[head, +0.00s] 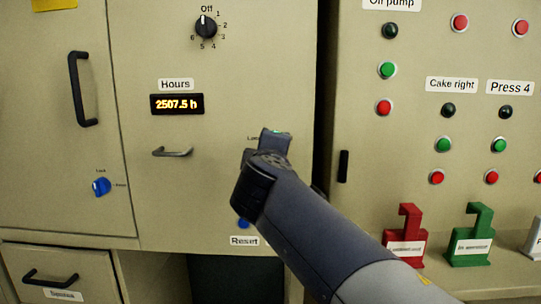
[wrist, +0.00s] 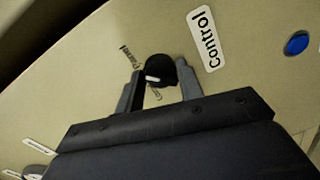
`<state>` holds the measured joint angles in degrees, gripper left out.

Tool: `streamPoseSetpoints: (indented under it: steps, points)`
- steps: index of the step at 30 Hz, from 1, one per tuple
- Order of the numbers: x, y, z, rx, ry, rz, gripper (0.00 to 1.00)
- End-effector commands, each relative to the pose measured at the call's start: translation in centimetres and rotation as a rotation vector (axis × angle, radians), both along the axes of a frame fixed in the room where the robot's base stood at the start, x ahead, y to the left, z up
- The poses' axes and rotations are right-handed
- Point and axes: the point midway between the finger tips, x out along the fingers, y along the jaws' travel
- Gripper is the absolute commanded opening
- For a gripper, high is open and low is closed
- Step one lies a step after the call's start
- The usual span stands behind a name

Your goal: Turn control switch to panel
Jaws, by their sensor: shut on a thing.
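The control switch (wrist: 160,68) is a round black knob with a white pointer mark, in the wrist view beside the white "Control" label (wrist: 204,40). Small print sits on both sides of the knob, too small to read surely. My gripper (wrist: 160,80) has one finger on each side of the knob and is shut on it. In the head view my gripper (head: 268,148) is against the cabinet front, below and right of the hours display, and hides the switch. Which marking the pointer is at, I cannot tell.
A blue reset button (head: 243,223) sits just below my gripper; it also shows in the wrist view (wrist: 297,44). A black rotary selector (head: 206,27), the hours display (head: 177,104) and a handle (head: 172,152) are on the same cabinet. A button panel (head: 408,150) stands at the right.

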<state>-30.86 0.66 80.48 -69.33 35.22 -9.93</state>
Motion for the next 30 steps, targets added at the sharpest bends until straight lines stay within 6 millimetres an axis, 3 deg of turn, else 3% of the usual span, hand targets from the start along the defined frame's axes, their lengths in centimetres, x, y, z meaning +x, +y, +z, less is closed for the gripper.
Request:
streamPoseSetpoints:
  steps: [1,2,9,20,30]
  points:
    - [0.0,0.0,0.3,0.003,-0.004,0.001,0.13]
    - [0.0,0.0,0.3,0.003,-0.004,0.001,0.37]
    - [0.0,0.0,0.2,0.001,-0.003,0.0,0.56]
    - [-1.0,0.1,0.2,0.0,-0.003,0.003,0.56]
    - [-7.4,0.3,0.8,0.001,-0.004,0.005,0.56]
